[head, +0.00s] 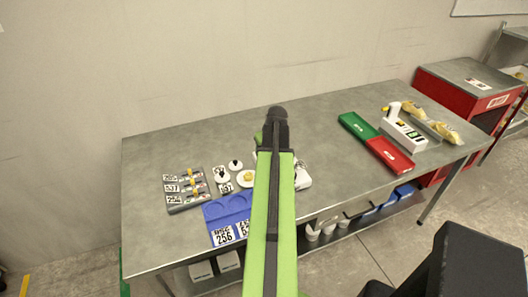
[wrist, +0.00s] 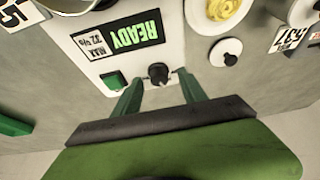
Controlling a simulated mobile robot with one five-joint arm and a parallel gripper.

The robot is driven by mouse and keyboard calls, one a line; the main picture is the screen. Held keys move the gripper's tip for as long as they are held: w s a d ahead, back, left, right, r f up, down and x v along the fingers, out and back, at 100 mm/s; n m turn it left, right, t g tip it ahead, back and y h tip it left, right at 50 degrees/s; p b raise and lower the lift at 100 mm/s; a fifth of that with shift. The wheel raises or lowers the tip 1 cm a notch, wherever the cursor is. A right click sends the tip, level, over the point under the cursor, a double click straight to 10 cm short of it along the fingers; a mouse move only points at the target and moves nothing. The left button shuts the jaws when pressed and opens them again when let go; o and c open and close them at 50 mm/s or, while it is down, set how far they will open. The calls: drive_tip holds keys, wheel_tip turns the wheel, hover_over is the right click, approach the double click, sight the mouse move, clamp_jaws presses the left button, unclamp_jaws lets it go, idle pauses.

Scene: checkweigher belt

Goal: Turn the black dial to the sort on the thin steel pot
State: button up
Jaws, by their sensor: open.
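The black dial (wrist: 158,73) sits on a white panel (wrist: 112,62) in the wrist view. On the panel are a green display reading READY, a label reading MAX 32 % and a green square button (wrist: 113,80). My gripper (wrist: 159,82) is open, with one green finger on each side of the dial; I cannot tell whether they touch it. A round steel rim (wrist: 75,8) is cut off at the top left; I cannot tell whether it is the thin steel pot. In the head view my arm hides the gripper and most of the white device (head: 304,176).
White discs, one with a black knob (wrist: 228,52) and one with a yellow top (wrist: 226,8), lie right of the panel. A blue tray (head: 228,207), a numbered grey rack (head: 187,190), and green (head: 358,126) and red (head: 390,154) trays are on the steel table (head: 150,155).

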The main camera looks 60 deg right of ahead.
drive_tip(key=p+v, duration=1.5)
drive_tip(key=v, duration=0.2)
drive_tip(key=shift+a, duration=0.1)
